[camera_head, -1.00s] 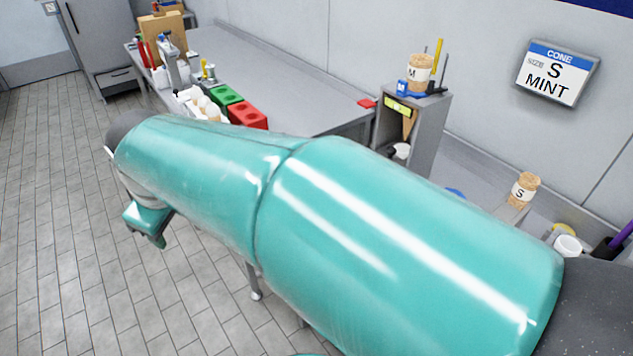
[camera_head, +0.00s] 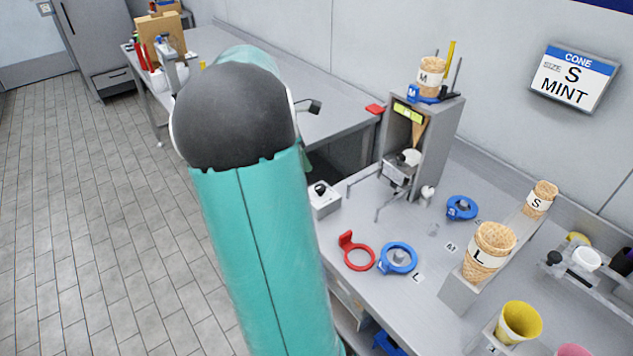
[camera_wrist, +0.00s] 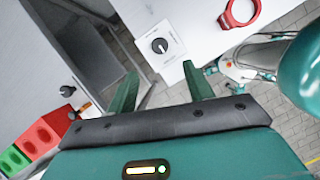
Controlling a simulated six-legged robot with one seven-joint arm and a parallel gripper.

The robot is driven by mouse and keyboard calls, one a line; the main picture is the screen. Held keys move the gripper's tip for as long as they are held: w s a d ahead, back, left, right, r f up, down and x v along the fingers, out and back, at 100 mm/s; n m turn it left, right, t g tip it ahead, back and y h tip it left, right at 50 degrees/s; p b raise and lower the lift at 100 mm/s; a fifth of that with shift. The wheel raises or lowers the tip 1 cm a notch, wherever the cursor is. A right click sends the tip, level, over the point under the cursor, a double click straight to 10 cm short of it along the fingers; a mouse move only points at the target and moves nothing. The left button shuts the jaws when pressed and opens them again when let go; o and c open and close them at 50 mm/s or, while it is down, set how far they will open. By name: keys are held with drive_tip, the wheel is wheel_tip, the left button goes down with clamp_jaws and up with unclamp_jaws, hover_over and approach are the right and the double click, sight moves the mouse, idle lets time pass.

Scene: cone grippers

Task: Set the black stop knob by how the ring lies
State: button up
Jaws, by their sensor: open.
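The black stop knob (camera_head: 320,188) sits on a small white box on the counter, left of the dispenser. In the wrist view the knob (camera_wrist: 160,45) shows on a white dial plate with small labels too blurred to read. The red ring (camera_head: 346,241) lies on the counter near its front edge, with its tab at the upper left in the head view. Part of the red ring (camera_wrist: 230,20) also shows at the top of the wrist view. My gripper (camera_wrist: 162,88) is open and empty, below the knob in the wrist picture. In the head view my arm hides most of it.
Blue rings (camera_head: 402,271) lie beside L and M labels. A grey dispenser (camera_head: 432,150) holds a cone. A wall sign (camera_head: 573,77) reads CONE, S, MINT. Red and green blocks (camera_wrist: 45,135) stand on the other table.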

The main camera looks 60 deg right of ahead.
sight(320, 186)
drive_tip(key=x, duration=1.1)
drive_tip(key=shift+f, duration=0.3)
drive_tip(key=c, duration=1)
drive_tip(key=shift+o, duration=0.2)
drive_tip(key=shift+w+m, duration=0.1)
drive_tip(key=shift+m, duration=0.4)
drive_tip(key=m+y, duration=0.1)
drive_tip(key=m, duration=0.2)
drive_tip(key=shift+d+m+g+y, duration=0.2)
drive_tip(key=shift+m+g+y, duration=0.2)
drive_tip(key=m, duration=0.2)
drive_tip(key=m+y, duration=0.1)
drive_tip(key=m, duration=0.1)
drive_tip(key=shift+d+m+y, duration=0.1)
drive_tip(key=shift+m+y, duration=0.2)
drive_tip(key=m, duration=0.2)
drive_tip(key=m+y, duration=0.1)
drive_tip(key=m, duration=0.1)
drive_tip(key=shift+d+y, duration=0.15)
drive_tip(key=shift+y, duration=0.15)
drive_tip(key=shift+d+m+t+y, duration=0.1)
drive_tip(key=shift+m+t+y, duration=0.2)
drive_tip(key=shift+m, duration=0.8)
drive_tip(key=shift+m+t+y, duration=0.3)
drive_tip(key=shift+m, duration=0.8)
